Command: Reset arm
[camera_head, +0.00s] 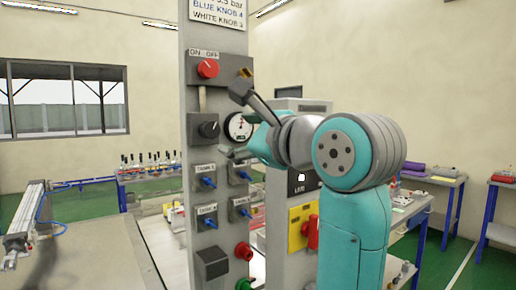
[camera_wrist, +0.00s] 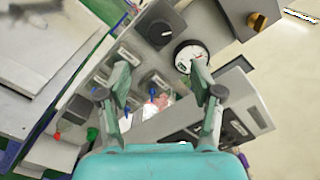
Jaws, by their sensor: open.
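My gripper (camera_head: 236,122) is in front of the grey control panel (camera_head: 187,72), close to the round pressure gauge (camera_head: 239,127). In the wrist view my gripper (camera_wrist: 163,92) has its two fingers spread wide with nothing between them. The gauge (camera_wrist: 188,55) lies beyond the fingers there, along with a dark knob (camera_wrist: 160,33) and small blue valves (camera_wrist: 152,92). In the head view my teal arm covers part of the area right of the panel. I cannot tell whether a fingertip touches the panel.
The panel carries a red knob (camera_head: 208,68), a black knob (camera_head: 209,129) and several blue valves. A yellow box with a red switch (camera_head: 312,232) stands behind my arm. A workbench (camera_head: 75,262) is at left; tables (camera_head: 440,181) stand at right.

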